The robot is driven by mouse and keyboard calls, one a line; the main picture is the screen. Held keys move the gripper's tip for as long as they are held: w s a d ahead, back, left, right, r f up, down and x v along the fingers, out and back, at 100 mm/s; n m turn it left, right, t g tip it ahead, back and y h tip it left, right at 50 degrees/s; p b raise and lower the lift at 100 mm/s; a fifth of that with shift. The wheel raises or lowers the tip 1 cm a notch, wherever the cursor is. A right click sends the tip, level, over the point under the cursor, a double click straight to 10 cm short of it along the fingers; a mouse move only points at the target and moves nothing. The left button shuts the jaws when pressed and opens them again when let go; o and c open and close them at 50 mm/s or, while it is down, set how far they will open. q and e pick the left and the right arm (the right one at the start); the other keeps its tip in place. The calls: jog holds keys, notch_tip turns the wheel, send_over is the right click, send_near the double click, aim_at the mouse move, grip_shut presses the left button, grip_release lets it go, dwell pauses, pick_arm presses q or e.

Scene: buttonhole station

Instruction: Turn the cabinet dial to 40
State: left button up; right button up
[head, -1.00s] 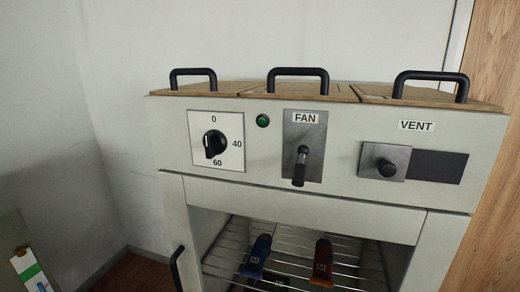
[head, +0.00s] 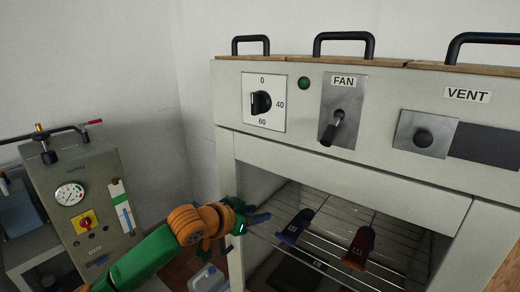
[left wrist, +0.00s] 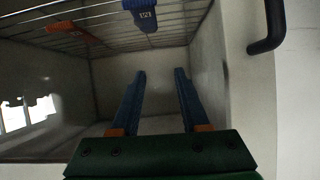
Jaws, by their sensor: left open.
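The cabinet dial (head: 261,103) is a black knob on a white square plate marked 0, 40 and 60, at the upper left of the cabinet front. A pale line shows on the knob's left side, away from the 40 on the right. My left gripper (head: 258,218) is well below the dial, by the cabinet's open lower bay, and touches nothing that I can make out. In the left wrist view its two blue fingers (left wrist: 159,75) are apart with nothing between them. My right gripper is not in view.
Right of the dial are a green lamp (head: 303,83), the FAN lever (head: 332,132) and the VENT knob (head: 423,138). A wire rack (head: 335,235) holds a blue clip (head: 296,226) and a red-brown clip (head: 357,249). A grey gauge unit (head: 85,205) stands at left.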

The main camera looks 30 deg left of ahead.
pick_arm(q)
jog(key=r+t, duration=0.1)
jog(key=r, duration=0.3)
jog(key=s+r, duration=0.1)
jog(key=r, duration=0.4)
jog(key=r+t, duration=0.1)
jog(key=r, duration=0.4)
jog(key=shift+s+a+t, duration=0.2)
jog(key=shift+t, duration=0.1)
jog(key=t, duration=0.3)
send_near(253, 94)
jog(key=w, duration=0.2)
jog(key=shift+h, duration=0.4)
jog(key=w+p, duration=0.6)
jog(key=shift+w+r, duration=0.1)
jog(key=shift+r, duration=0.1)
jog(key=shift+w+f, duration=0.2)
jog(key=shift+f, duration=0.05)
jog(key=shift+s+d, duration=0.1)
jog(key=shift+s, duration=0.05)
jog(key=shift+c, duration=0.6)
grip_shut()
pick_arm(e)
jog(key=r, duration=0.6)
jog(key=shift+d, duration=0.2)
